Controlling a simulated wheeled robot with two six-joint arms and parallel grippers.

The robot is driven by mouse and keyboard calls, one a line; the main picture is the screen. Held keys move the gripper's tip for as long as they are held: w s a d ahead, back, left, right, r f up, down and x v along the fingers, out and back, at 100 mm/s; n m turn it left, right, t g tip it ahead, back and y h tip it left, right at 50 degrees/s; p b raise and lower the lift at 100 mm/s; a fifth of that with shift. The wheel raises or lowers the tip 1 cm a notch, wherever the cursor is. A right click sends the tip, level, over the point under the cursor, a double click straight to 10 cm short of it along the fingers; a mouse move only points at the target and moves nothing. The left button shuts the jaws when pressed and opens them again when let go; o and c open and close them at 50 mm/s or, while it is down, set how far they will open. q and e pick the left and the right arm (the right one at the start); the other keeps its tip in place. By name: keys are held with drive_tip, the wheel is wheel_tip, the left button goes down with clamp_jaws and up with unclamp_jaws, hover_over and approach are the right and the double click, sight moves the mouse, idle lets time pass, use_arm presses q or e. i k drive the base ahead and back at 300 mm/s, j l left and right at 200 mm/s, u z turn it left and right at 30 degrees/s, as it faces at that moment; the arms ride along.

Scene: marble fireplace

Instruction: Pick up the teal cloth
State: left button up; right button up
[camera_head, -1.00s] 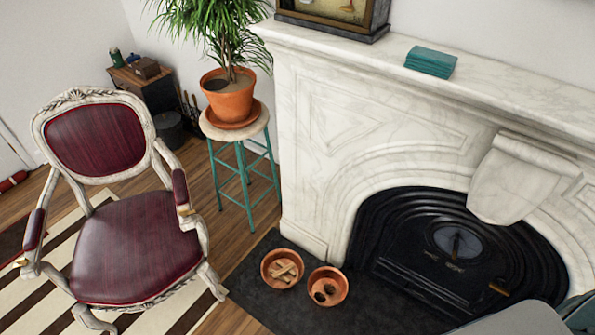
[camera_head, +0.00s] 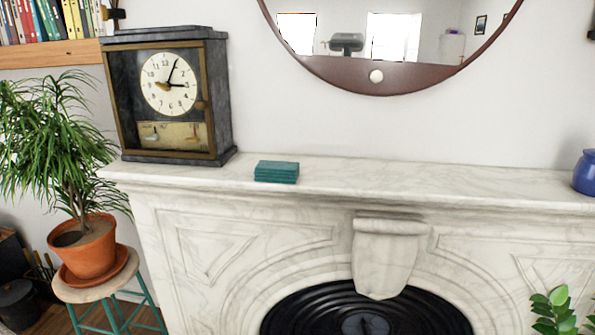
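The teal cloth (camera_head: 277,171) lies folded in a small flat stack on the white marble mantel (camera_head: 420,178), near its front edge. It sits just right of the mantel clock, with a gap between them. Nothing covers it. Neither of my grippers shows in the head view.
A dark clock (camera_head: 170,95) stands on the mantel's left end, and a blue vase (camera_head: 585,172) on its right. A round mirror (camera_head: 385,75) hangs above. A potted plant (camera_head: 88,248) stands on a stool at left. The mantel between cloth and vase is clear.

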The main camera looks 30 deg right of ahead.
sight(270, 171)
drive_tip(key=z, duration=0.9)
